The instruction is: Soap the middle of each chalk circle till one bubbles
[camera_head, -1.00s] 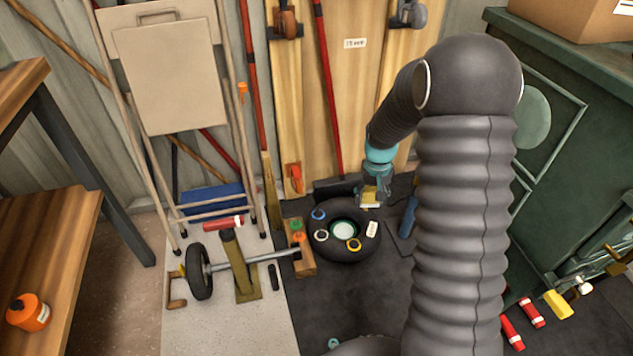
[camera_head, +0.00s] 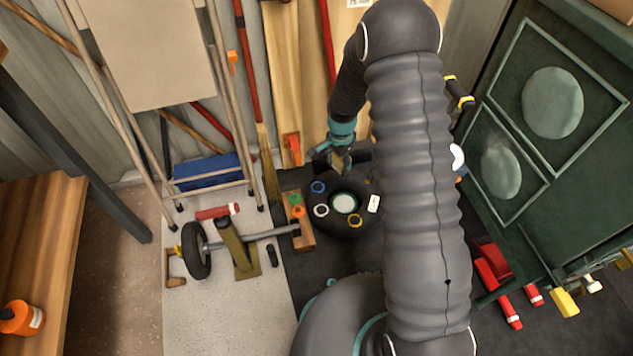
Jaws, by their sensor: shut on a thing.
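A black tyre or inner tube (camera_head: 332,228) lies flat on the dark floor mat, with a pale greenish disc (camera_head: 345,203) in its hole. Its upper side bears coloured rings: a blue circle (camera_head: 318,187), a white circle (camera_head: 321,210) and a yellow circle (camera_head: 355,221). A small white tag (camera_head: 373,203) lies at its right. My gripper (camera_head: 341,166) is at the tyre's far edge, shut on a small tan or yellowish thing that the fingers mostly hide. I cannot tell whether it touches the rubber. No bubbles show.
My arm hides the mat's right part.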

